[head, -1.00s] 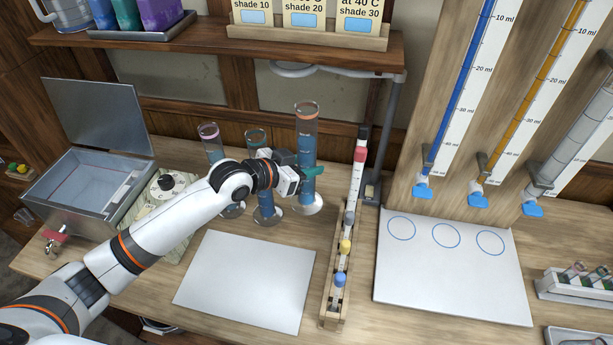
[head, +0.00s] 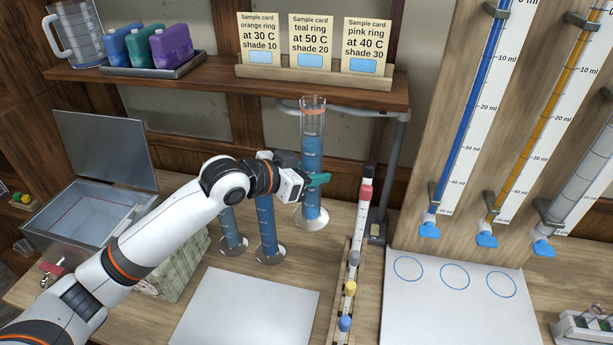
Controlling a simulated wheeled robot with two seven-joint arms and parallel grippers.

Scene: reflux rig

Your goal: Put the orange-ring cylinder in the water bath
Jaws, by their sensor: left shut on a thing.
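The orange-ring cylinder (head: 312,150) is a tall clear glass cylinder on a round foot, with blue liquid and an orange ring near its top. My left gripper (head: 318,180) is shut on its lower middle and holds it upright, its foot raised above the bench. The water bath (head: 88,215) is an open metal box at the left, its lid tilted up behind it. My left arm passes in front of the bath's right side. My right gripper is not in view.
Two more blue-filled cylinders (head: 267,230) (head: 231,232) stand left of the held one, their tops hidden behind my arm. A wooden rack with a pipette (head: 365,205) stands close on the right. Sample cards (head: 311,45) sit on the shelf above. A white sheet (head: 245,308) lies clear in front.

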